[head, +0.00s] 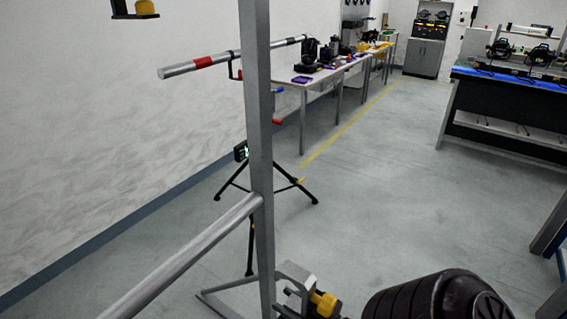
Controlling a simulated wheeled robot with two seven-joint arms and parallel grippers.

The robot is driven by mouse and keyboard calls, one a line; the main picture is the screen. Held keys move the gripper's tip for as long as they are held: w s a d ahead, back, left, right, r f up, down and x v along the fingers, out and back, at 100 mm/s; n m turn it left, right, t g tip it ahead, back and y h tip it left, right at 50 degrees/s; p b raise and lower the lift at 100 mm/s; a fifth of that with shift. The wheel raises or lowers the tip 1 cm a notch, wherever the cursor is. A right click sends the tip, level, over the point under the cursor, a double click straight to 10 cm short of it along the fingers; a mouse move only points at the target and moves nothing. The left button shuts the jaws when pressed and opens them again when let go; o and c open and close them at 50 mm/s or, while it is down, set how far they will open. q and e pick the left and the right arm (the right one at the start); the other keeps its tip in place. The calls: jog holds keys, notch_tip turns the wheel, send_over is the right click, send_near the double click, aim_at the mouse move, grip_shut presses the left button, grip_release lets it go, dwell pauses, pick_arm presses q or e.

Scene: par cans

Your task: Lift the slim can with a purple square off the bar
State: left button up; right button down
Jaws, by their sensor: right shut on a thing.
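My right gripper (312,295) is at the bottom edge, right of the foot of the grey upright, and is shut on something. It shows as grey and black parts with yellow pieces, and the lower part is cut off. Beside it on the right is a large black ribbed can-like body (425,297), also cut off by the bottom edge. No purple square shows, so I cannot tell if this is the slim can; the grip itself is hidden. A silver bar (170,256) runs from the bottom left to the grey upright (256,110). My left gripper is not in view.
A higher silver bar with a red band (202,62) is behind the upright. A black tripod (250,200) stands on the floor. Tables with gear (300,82) line the wall. A dark workbench (505,125) is at right. The middle floor is clear.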

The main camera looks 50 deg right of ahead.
jog(key=shift+s+d+r+p, duration=0.15)
jog(key=shift+s+p, duration=0.35)
jog(key=shift+s, duration=0.95)
jog(key=shift+s+d+p, duration=0.1)
jog(key=shift+s+p, duration=0.4)
jog(key=shift+s, duration=0.95)
